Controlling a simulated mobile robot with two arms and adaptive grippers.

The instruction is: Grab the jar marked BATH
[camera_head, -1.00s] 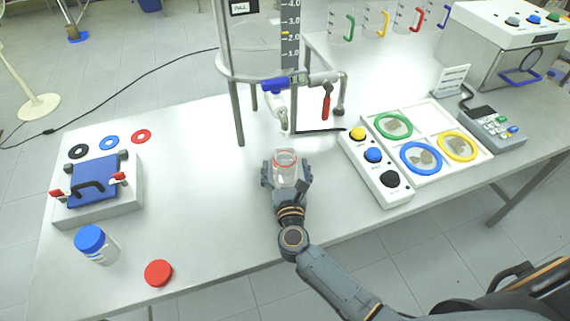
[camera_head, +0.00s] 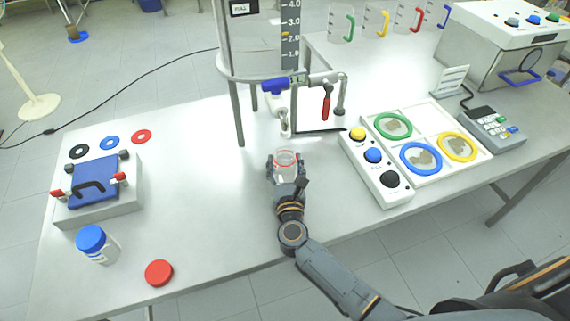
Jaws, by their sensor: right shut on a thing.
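A clear jar (camera_head: 286,163) with a red ring near its top stands upright at the middle of the table, below the glass reactor's frame. My right gripper (camera_head: 286,177) is shut on this jar from the near side, with its fingers around the lower part. Any label on it is hidden or too small to read. A second jar (camera_head: 103,253) with a blue lid and a white label stands at the front left; its writing cannot be read. My left gripper is not in view.
A red lid (camera_head: 159,273) lies near the table's front edge. A blue clamp device (camera_head: 95,182) and several coloured rings are at the left. A button box (camera_head: 375,165) and a tray of ringed dishes (camera_head: 450,172) stand right of my gripper. The reactor frame (camera_head: 237,113) rises behind.

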